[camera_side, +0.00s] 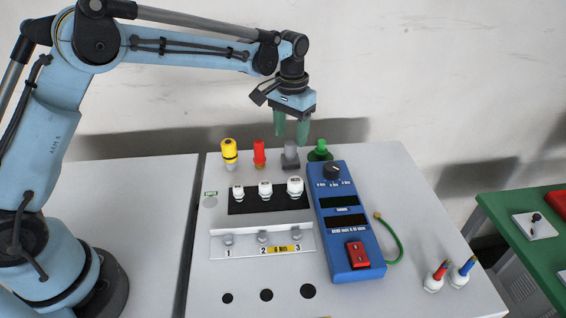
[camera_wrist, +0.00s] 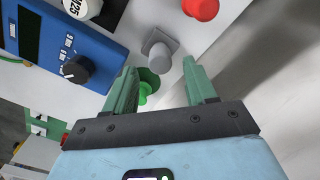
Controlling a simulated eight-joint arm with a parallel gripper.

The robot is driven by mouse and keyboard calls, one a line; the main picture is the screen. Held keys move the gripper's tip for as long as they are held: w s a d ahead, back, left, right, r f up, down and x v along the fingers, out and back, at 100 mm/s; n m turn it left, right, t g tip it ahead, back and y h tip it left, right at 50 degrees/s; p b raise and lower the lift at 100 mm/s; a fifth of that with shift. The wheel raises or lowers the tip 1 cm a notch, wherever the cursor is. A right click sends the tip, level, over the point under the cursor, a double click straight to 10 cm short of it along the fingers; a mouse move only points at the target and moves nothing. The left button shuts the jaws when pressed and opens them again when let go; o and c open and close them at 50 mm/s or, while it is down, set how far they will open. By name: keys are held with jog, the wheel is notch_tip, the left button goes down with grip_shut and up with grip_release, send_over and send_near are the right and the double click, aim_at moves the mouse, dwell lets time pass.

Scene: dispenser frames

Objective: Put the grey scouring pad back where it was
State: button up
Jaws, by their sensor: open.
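I cannot make out a clear scouring pad in either view. A grey piece with a rounded top on a square grey base (camera_side: 291,161) stands in the back row on the table. It also shows in the wrist view (camera_wrist: 160,52), beyond and between the fingertips. My gripper (camera_side: 291,134) has two green fingers pointing down, just above this grey piece. In the wrist view my gripper (camera_wrist: 160,68) has its fingers apart with nothing held between them. Whether the fingertips touch the grey piece is not clear, but a gap seems to show.
A green piece (camera_side: 320,151) stands close right of the grey one, a red one (camera_side: 259,155) and a yellow one (camera_side: 229,152) to its left. A blue meter (camera_side: 345,220) and white-topped weights (camera_side: 265,190) stand in front. The left table part is clear.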

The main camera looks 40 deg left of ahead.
aim_at(291, 142)
notch_tip(291, 142, up, 6)
jog(key=shift+r, duration=0.25)
jog(key=s+a+r+t, duration=0.2)
jog(key=s+r, duration=0.1)
jog(key=s, duration=0.3)
jog(key=s+a+r+t, duration=0.2)
jog(key=s, duration=0.4)
jog(key=s+a+f+t, duration=0.1)
jog(key=s+f+t, duration=0.2)
jog(key=s, duration=0.6)
jog(key=shift+s+a+f, duration=0.15)
jog(key=shift+s+f, duration=0.2)
jog(key=shift+f, duration=0.55)
